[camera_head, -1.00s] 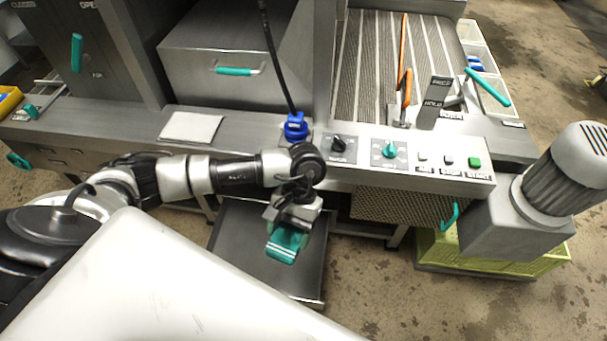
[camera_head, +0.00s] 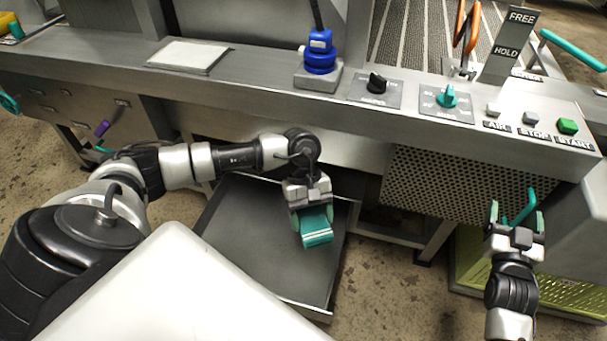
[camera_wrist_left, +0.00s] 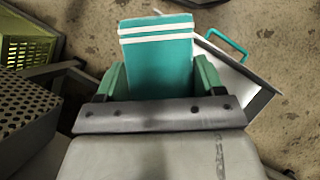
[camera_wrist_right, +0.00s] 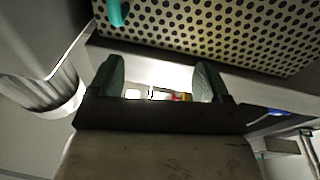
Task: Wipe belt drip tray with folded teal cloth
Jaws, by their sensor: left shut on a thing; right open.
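The folded teal cloth (camera_head: 317,230) has white stripes. My left gripper (camera_head: 310,207) is shut on it and holds it above the right part of the grey drip tray (camera_head: 262,245), which is pulled out below the bench. In the left wrist view the cloth (camera_wrist_left: 157,68) sticks out between the fingers of my left gripper (camera_wrist_left: 160,85). Whether the cloth touches the tray is hard to tell. My right gripper (camera_head: 516,218) is open and empty in front of the perforated panel, near its teal handle (camera_head: 520,207). In the right wrist view nothing is between its fingers (camera_wrist_right: 160,85).
The perforated panel (camera_head: 465,183) is under the control ledge with its knobs and buttons (camera_head: 568,126). A yellow-green crate (camera_head: 535,275) stands at the lower right. A white pad (camera_head: 188,56) and a blue connector (camera_head: 320,52) are on the bench.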

